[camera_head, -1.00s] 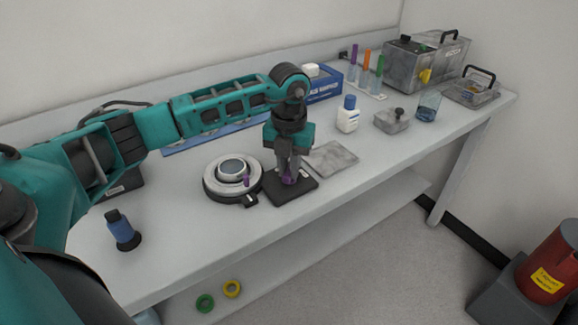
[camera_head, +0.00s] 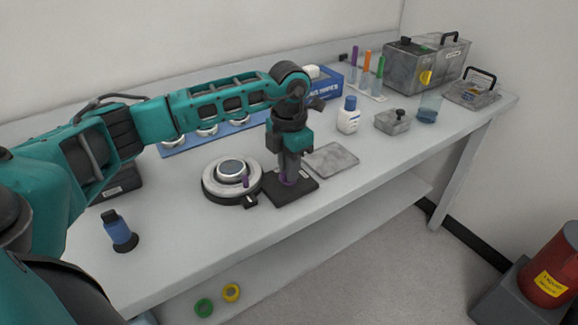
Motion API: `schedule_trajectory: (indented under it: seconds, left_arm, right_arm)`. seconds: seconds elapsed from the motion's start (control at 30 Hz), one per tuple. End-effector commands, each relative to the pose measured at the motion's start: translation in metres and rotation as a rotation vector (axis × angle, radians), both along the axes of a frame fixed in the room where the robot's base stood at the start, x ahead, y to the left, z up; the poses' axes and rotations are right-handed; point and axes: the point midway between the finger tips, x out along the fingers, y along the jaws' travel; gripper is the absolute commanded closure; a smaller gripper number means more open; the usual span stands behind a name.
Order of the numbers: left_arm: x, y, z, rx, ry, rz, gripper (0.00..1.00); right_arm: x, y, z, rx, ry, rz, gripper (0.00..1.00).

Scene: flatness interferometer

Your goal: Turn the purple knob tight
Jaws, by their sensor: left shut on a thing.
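My left gripper (camera_head: 289,179) points straight down over a black square base (camera_head: 300,195) on the bench. It is shut on the purple knob (camera_head: 287,182), which shows only in part between and below the fingers. The round instrument (camera_head: 216,192), with a pale ring and a glassy disc, sits just left of the base. A small purple piece (camera_head: 245,182) stands on its ring. My right gripper is not in view.
A grey plate (camera_head: 332,160) lies right of the base. The bench front is mostly clear.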

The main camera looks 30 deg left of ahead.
Motion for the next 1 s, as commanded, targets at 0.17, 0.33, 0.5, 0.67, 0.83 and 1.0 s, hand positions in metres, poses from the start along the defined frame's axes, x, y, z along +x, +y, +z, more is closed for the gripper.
schedule_trajectory:
  seconds: [0.17, 0.33, 0.5, 0.67, 0.83, 1.0]
  left_arm:
    - [0.0009, 0.0003, 0.0015, 0.0, -0.004, -0.011, 1.0]
    - [0.001, 0.0003, 0.0016, 0.0, -0.004, -0.011, 1.0]
    - [0.0011, 0.0003, 0.0016, 0.0, -0.004, -0.01, 0.79]
    - [0.0007, 0.0003, 0.0011, 0.0, -0.003, -0.01, 0.64]
    - [0.0004, 0.0002, 0.0005, 0.0, -0.002, -0.01, 0.57]
    - [0.0004, 0.0001, 0.0023, -0.001, -0.002, -0.01, 0.57]
  right_arm:
    - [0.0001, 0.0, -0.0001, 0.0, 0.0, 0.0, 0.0]
    - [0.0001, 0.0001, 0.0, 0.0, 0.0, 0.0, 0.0]
    - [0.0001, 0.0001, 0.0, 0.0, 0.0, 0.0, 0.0]
    - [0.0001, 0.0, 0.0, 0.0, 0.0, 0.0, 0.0]
    - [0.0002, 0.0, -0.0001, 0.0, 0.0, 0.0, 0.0]
    - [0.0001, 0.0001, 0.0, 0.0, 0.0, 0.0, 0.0]
